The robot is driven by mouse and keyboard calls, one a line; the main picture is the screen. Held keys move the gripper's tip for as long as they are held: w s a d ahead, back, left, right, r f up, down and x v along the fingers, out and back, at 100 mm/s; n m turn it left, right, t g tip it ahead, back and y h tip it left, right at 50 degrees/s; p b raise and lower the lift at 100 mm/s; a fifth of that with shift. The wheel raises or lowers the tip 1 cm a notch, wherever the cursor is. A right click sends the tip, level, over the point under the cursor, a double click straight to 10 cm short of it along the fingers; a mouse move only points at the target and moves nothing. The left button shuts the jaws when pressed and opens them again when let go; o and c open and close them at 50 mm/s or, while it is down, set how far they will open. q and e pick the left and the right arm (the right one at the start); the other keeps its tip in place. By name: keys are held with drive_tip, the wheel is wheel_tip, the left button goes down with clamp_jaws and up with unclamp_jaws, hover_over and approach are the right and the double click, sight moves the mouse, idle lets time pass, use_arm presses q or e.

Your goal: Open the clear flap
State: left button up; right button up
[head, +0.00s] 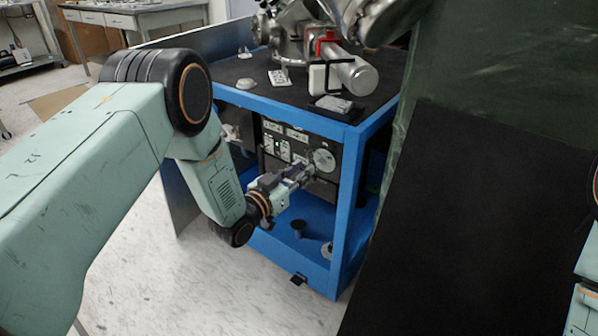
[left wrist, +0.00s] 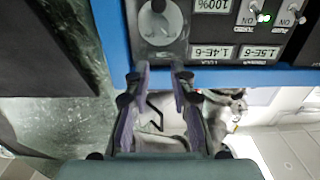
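The control panel (head: 285,146) with switches is set in the front of a blue-framed cart. A pale round fitting (head: 323,160) sits at its right end; in the left wrist view the fitting (left wrist: 160,30) is a grey disc with a knob-like part. A clear flap cannot be made out distinctly from this disc. My left gripper (head: 308,172) is right at the fitting. In the left wrist view my left gripper (left wrist: 160,72) has its two fingers apart, with nothing seen between them, tips at the disc's edge. My right gripper is not in view.
The blue cart (head: 345,215) has a black top carrying metal vacuum parts (head: 350,74). A lower blue shelf (head: 290,225) holds small items. A large dark green and black panel (head: 470,190) stands close on the right. Floor is open at the lower left.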

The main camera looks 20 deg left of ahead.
use_arm(q)
drive_tip(key=shift+o, duration=1)
drive_tip(key=v, duration=1.2)
drive_tip(key=shift+c, duration=0.4)
